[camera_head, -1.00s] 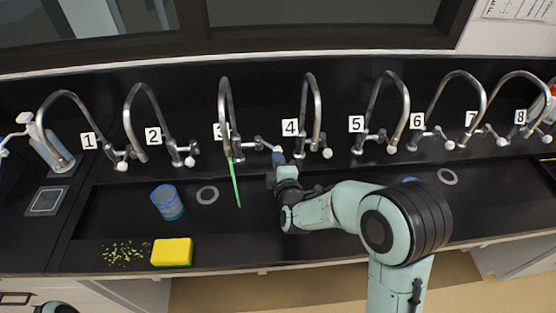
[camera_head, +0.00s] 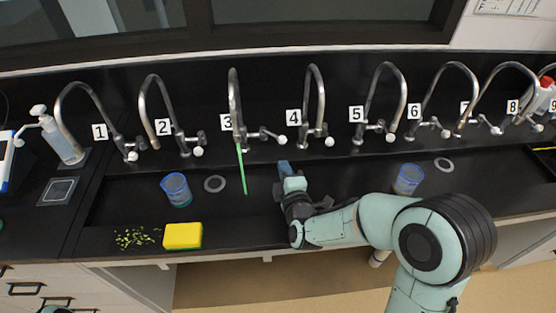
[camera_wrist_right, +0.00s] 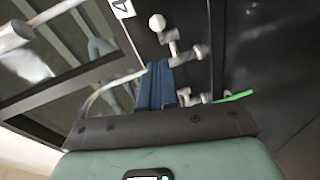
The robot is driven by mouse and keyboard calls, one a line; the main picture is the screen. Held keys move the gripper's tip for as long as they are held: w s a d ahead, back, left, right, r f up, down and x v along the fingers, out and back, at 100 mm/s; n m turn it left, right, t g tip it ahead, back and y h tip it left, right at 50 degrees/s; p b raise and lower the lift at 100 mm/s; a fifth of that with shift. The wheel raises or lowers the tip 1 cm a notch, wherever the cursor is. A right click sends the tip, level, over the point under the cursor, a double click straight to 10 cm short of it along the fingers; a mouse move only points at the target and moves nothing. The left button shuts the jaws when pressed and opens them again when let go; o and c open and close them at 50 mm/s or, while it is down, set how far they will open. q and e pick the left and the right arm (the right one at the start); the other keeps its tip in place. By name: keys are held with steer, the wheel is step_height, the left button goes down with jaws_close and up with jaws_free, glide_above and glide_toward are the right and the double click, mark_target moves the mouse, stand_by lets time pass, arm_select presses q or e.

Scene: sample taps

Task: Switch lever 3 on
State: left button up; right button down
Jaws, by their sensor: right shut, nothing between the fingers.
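Tap 3 (camera_head: 235,100) stands behind the sink, beside its number label (camera_head: 226,122). Its lever (camera_head: 267,134) points to the right, with a pale knob at the end, while the neighbouring levers point more to the front. The blue fingers (camera_wrist_right: 160,86) show in the right wrist view. My left gripper is out of view.
Tap 4 (camera_head: 315,90) and its lever stand close right of the gripper; tap 2 (camera_head: 152,95) is to the left. Blue-rimmed beakers (camera_head: 176,190) (camera_head: 407,180) stand in the sink. A yellow sponge (camera_head: 183,236) lies on the front ledge.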

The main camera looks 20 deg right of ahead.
steer(key=shift+v, duration=1.8)
